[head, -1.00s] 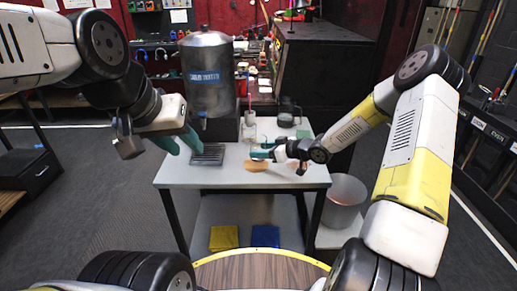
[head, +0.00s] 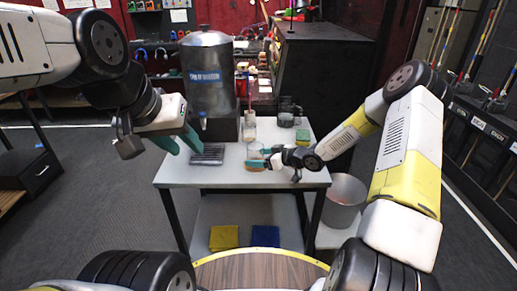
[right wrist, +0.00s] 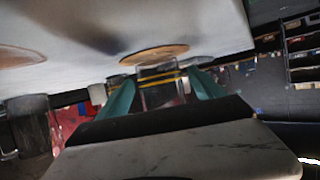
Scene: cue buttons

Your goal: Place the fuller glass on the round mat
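A clear glass (head: 256,151) with some amber-tinted content low in it is between the green fingers of my right gripper (head: 262,158). The right wrist view also shows the glass (right wrist: 160,88), with yellow bands, between the two fingers, which look closed on it. The round brown mat (right wrist: 155,54) is right by the glass's end; whether they touch I cannot tell. My left gripper (head: 179,141) is open and empty, near the drip tray. Another clear glass (head: 250,128) stands farther back on the table.
A metal dispenser (head: 209,80) stands behind a dark drip tray (head: 207,154). A dark mug-like vessel (head: 286,117) and a green-yellow block (head: 302,138) are at the table's back right. A second brown disc (right wrist: 15,56) lies aside. The table's front left (head: 190,177) is clear.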

